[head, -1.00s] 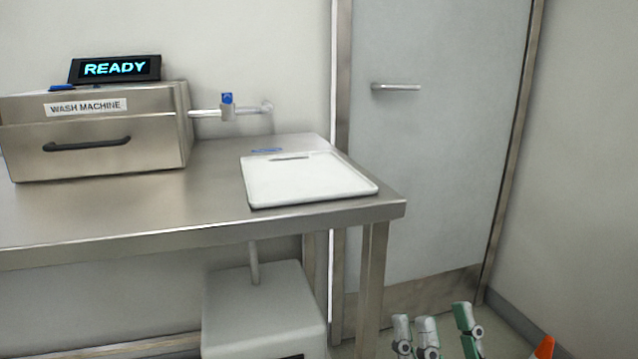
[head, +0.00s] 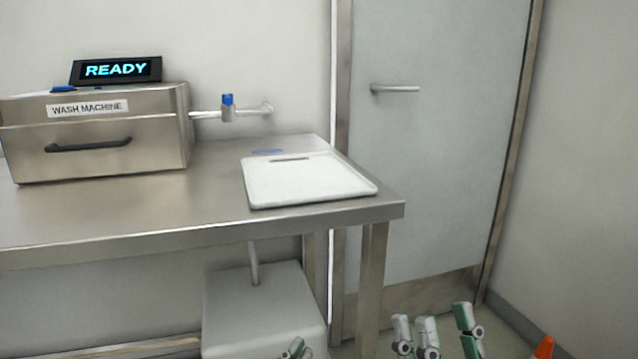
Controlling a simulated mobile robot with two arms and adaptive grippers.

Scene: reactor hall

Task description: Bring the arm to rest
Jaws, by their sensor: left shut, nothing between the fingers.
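My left gripper (head: 296,347) shows only as a small tip at the bottom edge, in front of the white box under the table. It is shut with nothing in it, and most of it and its arm are below the picture. My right gripper (head: 440,318) points up from the bottom edge, right of the table leg. Its green and grey fingers stand apart, with nothing between them. Both grippers are low in the view, and neither appears to touch anything.
The steel table (head: 130,222) holds the wash machine (head: 100,135), its READY display (head: 115,70) and a white tray (head: 308,182). A white box (head: 262,310) stands below. A door (head: 430,160) is behind. An orange tip (head: 543,348) shows bottom right.

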